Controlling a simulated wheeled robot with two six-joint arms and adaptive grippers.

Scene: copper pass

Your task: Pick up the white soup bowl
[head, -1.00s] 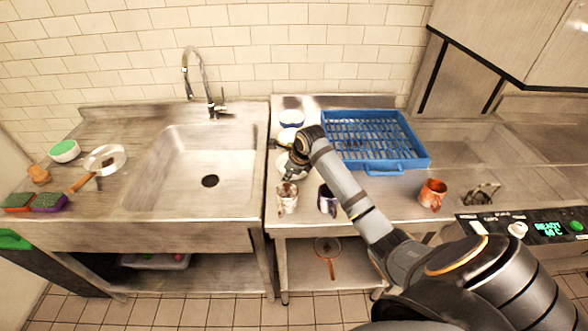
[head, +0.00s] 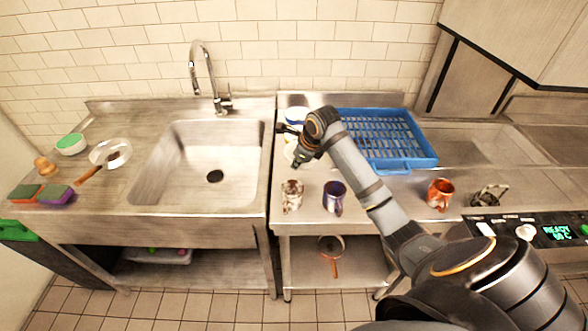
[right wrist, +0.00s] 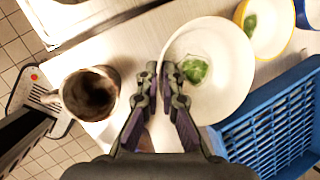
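The white soup bowl (right wrist: 225,85) fills the upper middle of the right wrist view, with a green patch inside it. My right gripper (right wrist: 160,72) has its fingers close together on either side of the bowl's left rim, pinching it. In the head view the bowl (head: 290,153) shows only partly beside my right gripper (head: 298,160), seemingly just above the counter; the wrist and fingers hide the rest. My left gripper is not in view.
A blue rack (head: 427,161) stands right of the bowl. A yellow-rimmed bowl (right wrist: 279,42) and a blue-rimmed bowl (head: 296,115) are behind. A stained mug (head: 291,196), a dark blue mug (head: 334,196) and a copper mug (head: 440,193) stand in front. The sink (head: 180,180) is left.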

